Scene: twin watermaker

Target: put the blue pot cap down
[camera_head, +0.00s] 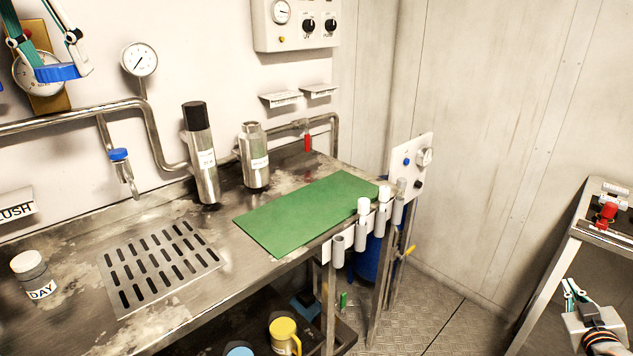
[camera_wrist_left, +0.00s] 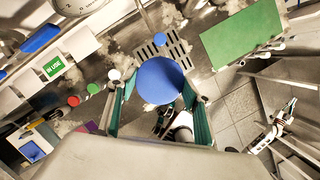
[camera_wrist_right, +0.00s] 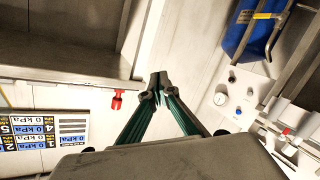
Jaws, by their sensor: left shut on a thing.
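The blue pot cap (camera_head: 57,72) is held by my left gripper (camera_head: 52,56) at the upper left of the head view, raised above the counter in front of the wall. In the left wrist view the cap (camera_wrist_left: 160,80) is a round blue disc between the two green fingers, which are shut on it. My right gripper (camera_head: 572,290) is low at the right, near the side stand and away from the cap. In the right wrist view its fingertips (camera_wrist_right: 160,84) meet with nothing between them.
The steel counter (camera_head: 75,245) carries a slotted drain plate (camera_head: 160,264), a green mat (camera_head: 305,212), a black-topped bottle (camera_head: 200,150), a steel bottle (camera_head: 254,155) and a jar marked DAY (camera_head: 32,272). A blue-handled tap (camera_head: 118,155) and pipes line the wall. The mat is bare.

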